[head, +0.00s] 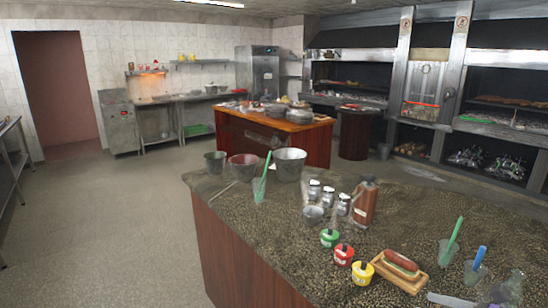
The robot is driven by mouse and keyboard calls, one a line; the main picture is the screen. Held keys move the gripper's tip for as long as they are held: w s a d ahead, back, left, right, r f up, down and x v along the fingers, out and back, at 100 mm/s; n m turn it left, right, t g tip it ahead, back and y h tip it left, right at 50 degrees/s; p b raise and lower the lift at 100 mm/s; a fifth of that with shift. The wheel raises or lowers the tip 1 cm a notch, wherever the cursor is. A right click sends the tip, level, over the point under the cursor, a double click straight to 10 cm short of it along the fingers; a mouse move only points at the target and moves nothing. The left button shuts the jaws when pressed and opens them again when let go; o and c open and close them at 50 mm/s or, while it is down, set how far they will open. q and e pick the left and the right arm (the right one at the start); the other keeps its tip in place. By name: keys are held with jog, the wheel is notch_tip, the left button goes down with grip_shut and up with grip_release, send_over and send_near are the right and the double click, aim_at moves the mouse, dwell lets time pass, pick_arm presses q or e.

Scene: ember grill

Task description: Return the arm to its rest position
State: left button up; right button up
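Neither of my arms nor grippers shows in the head view, so I cannot see how either arm is posed or whether a gripper holds anything. The nearest surface is a dark speckled stone counter (290,230) with a reddish wood side. On it, a hot dog (401,263) rests on a small wooden board (397,276). Green (329,237), red (343,254) and yellow (362,273) small pots stand in a row to its left.
Metal-topped shakers (328,196), a brown bottle (365,201), a pale metal bucket (290,164) and glasses holding green (449,246) and blue (477,268) sticks stand on the counter. A wooden island (275,138) stands behind. Open floor (110,220) lies left.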

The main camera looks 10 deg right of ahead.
jog(key=a+n, duration=0.1)
jog(key=a, duration=0.1)
jog(key=a+f+n+g, duration=0.1)
jog(key=a, duration=0.1)
jog(key=a+n+p, duration=0.1)
jog(key=a, duration=0.1)
jog(key=shift+s+a+f+g, duration=0.1)
jog(key=shift+a+f+g, duration=0.2)
jog(key=shift+g, duration=0.1)
jog(key=s+a+f+n+g+h+p, duration=0.2)
jog(key=s+a+f+n+h, duration=0.1)
jog(key=a+n, duration=0.6)
jog(key=s+a+f+n+g+h+p, duration=0.2)
jog(key=s+a+f+n, duration=0.3)
jog(key=n, duration=1.2)
jog(key=s+a+g+p, duration=0.1)
jog(key=s+a, duration=0.2)
jog(key=a, duration=0.2)
jog(key=shift+s+a+n+h, duration=0.15)
jog(key=shift+a+n+h, duration=0.05)
jog(key=shift+n+h, duration=0.2)
jog(key=shift+f, duration=0.1)
